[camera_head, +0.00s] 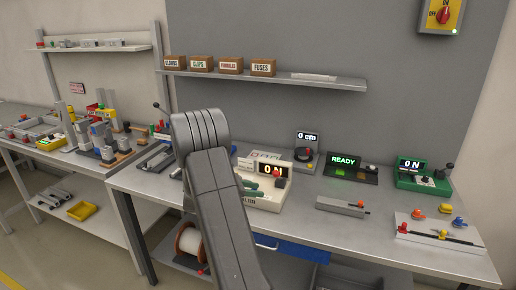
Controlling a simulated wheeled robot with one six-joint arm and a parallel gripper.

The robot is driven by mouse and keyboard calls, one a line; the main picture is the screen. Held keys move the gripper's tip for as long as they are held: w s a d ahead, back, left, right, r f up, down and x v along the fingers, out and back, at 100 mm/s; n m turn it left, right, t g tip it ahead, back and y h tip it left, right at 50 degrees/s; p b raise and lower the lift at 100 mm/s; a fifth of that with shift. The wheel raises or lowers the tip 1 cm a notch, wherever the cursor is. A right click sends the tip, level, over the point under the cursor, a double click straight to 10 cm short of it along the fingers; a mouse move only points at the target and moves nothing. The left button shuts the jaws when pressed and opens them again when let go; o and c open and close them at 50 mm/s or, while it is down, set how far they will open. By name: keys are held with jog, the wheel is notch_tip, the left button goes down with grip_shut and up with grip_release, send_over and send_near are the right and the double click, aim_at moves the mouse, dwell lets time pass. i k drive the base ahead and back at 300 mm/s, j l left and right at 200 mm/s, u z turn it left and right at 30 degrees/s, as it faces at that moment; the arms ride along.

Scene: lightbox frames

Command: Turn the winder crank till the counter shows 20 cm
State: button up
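A small grey device with a display reading "0 cm" (307,137) stands at the back of the workbench, right of my arm. A round black part with a red top (303,153) sits on its base; it may be the winder crank, but it is too small to tell. My grey arm rises from the bottom of the picture and bends over at the elbow, covering part of the bench. My gripper does not show; the arm may hide it.
A READY box (343,160) and a green "0 N" box (410,164) stand to the right. A shelf (330,83) hangs above. A spool (189,240) sits under the bench (340,230).

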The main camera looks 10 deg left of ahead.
aim_at(303, 155)
jog(key=u, duration=0.45)
jog(key=i+u, duration=0.1)
jog(key=u, duration=0.85)
jog(key=i+u, duration=0.1)
jog(key=u, duration=0.8)
jog(key=l+u, duration=0.1)
jog(key=u, duration=0.35)
jog(key=i+l+u, duration=0.1)
jog(key=u, duration=0.35)
jog(key=l+u, duration=0.2)
jog(key=l, duration=0.15)
jog(key=l+z, duration=0.2)
jog(key=z, duration=0.25)
jog(key=l+z, duration=0.25)
jog(key=z, duration=0.2)
jog(key=l+z, duration=0.15)
jog(key=z, duration=0.25)
jog(key=l+z, duration=0.1)
jog(key=z, duration=0.35)
jog(key=i+z, duration=0.1)
jog(key=z, duration=0.3)
jog(key=l+z, duration=0.1)
jog(key=z, duration=0.35)
jog(key=i+z, duration=0.1)
jog(key=z, duration=0.75)
jog(key=i+z, duration=0.1)
jog(key=z, duration=0.3)
